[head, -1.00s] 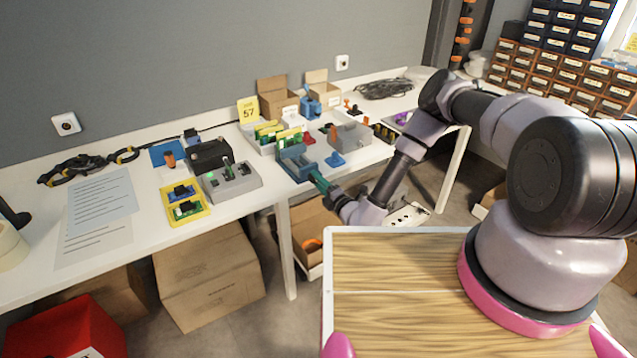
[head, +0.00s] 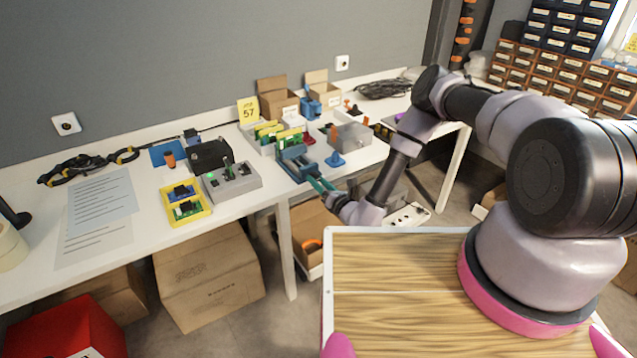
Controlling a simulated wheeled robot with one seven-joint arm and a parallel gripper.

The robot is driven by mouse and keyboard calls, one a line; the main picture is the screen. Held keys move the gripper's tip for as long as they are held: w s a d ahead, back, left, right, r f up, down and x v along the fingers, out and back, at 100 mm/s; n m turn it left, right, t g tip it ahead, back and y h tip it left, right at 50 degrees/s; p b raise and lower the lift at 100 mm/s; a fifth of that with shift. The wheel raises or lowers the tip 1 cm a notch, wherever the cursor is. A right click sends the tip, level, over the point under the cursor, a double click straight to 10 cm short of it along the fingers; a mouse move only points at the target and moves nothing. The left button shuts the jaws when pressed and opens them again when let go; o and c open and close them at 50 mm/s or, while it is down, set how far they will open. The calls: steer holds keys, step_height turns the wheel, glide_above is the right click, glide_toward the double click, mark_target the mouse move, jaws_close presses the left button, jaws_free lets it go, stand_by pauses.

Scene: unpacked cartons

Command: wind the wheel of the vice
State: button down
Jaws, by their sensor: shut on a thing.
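The vice (head: 294,162) is a blue-grey block with a slot. It stands at the front edge of the white workbench, near the middle of the head view. My gripper (head: 317,182) reaches in from the right, over the bench edge, with its teal fingers at the front end of the vice. The fingers are shut on the wheel of the vice, which is small and mostly hidden by them. I cannot make out how far the wheel is turned.
A blue stand (head: 335,160) and a grey open box (head: 352,138) sit close right of the vice. A tray of green boards (head: 262,150) is behind it. A grey box with switches (head: 232,182) stands left. An open carton (head: 312,222) is below the bench.

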steer(key=shift+f+n, duration=0.1)
steer(key=shift+n, duration=3.7)
steer(key=shift+s, duration=0.1)
steer(key=shift+c, duration=1.9)
jaws_free()
steer(key=v, duration=1)
steer(key=shift+s+d, duration=0.3)
